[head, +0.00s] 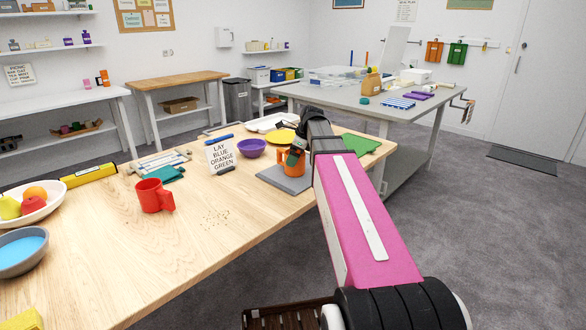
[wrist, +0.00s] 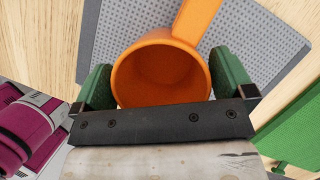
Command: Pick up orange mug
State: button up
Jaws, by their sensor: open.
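The orange mug (wrist: 160,78) stands upright on a grey studded plate (wrist: 110,30) in the wrist view, its handle pointing away to the upper right. It looks empty inside. In the head view the orange mug (head: 283,164) is partly hidden by my gripper (head: 296,156). My gripper also shows in the wrist view (wrist: 163,88), with its green fingers open on the left and right sides of the mug. The fingers are close to the mug's walls; I cannot tell whether they touch.
A red mug (head: 152,195) stands left on the wooden table (head: 150,255). A purple bowl (head: 251,148), a yellow plate (head: 281,136) and a sign (head: 220,156) are near the grey plate. A green mat (head: 360,145) lies to its right. The table's front middle is mostly clear.

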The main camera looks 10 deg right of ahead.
jog(key=shift+a+f, duration=0.15)
jog(key=shift+f, duration=0.25)
jog(key=c, duration=0.8)
jog(key=shift+w, duration=0.1)
jog(key=shift+c, duration=0.2)
jog(key=shift+r, duration=0.15)
